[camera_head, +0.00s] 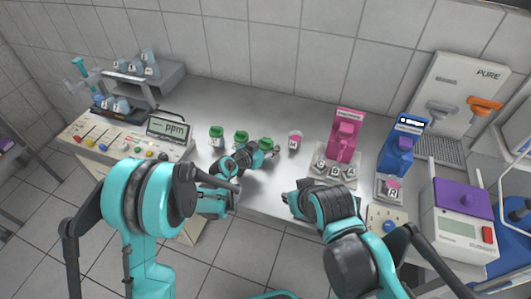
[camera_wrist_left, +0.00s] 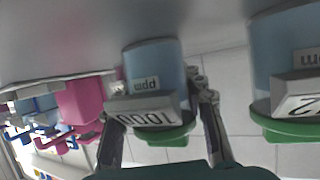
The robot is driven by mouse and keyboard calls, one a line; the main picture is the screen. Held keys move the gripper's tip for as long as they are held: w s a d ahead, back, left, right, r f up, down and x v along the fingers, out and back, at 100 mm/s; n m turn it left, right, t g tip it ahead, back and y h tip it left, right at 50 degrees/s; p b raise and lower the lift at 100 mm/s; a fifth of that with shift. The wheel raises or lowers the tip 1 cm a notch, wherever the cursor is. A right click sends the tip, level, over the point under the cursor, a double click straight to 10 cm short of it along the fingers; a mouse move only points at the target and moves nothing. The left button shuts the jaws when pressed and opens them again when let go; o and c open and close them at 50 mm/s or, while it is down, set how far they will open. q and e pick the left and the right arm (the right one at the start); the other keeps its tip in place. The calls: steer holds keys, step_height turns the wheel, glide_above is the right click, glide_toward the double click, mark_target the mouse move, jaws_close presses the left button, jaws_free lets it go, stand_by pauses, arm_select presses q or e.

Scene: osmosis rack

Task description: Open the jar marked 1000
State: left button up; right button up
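The jar marked 1000 (camera_wrist_left: 152,65) appears upside down in the left wrist view, with a blue body, a green lid (camera_wrist_left: 165,137) and a tilted label plate reading 1000. My left gripper (camera_wrist_left: 160,105) has one finger on each side of this jar. The fingers look spread, with a thin gap on the right; contact on the left is unclear. In the head view, my left gripper (camera_head: 270,151) is at the rightmost green-lidded jar (camera_head: 265,143) and partly covers it. My right gripper (camera_head: 294,197) is low over the counter's front edge, its fingers not clear.
Two more green-lidded jars (camera_head: 217,131) (camera_head: 241,136) stand to the left; one labelled jar (camera_wrist_left: 285,65) is close in the wrist view. A pink-lidded jar (camera_head: 295,138) stands just right. Pink (camera_head: 344,138) and blue (camera_head: 397,150) stands are further right. A ppm meter (camera_head: 168,128) is left.

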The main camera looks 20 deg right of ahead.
mark_target(267, 140)
arm_select(q)
steer(key=shift+r, duration=0.15)
steer(key=shift+c, duration=0.5)
steer(key=shift+r+p, duration=0.75)
steer(key=shift+r, duration=0.75)
steer(key=s+d+r+p, duration=0.1)
steer(key=s+r, duration=0.1)
steer(key=s, duration=0.1)
steer(key=s+d+r+p, duration=0.1)
steer(key=s+d+r, duration=0.1)
steer(key=s+r, duration=0.1)
steer(key=s+d+r+p, duration=0.1)
steer(key=s+r, duration=0.1)
steer(key=s, duration=0.2)
steer(key=shift+s+d+r+p, duration=0.35)
steer(key=shift+d+r+p, duration=0.05)
steer(key=shift+c, duration=0.2)
steer(key=shift+o, duration=0.5)
jaws_close()
steer(key=shift+w, duration=0.1)
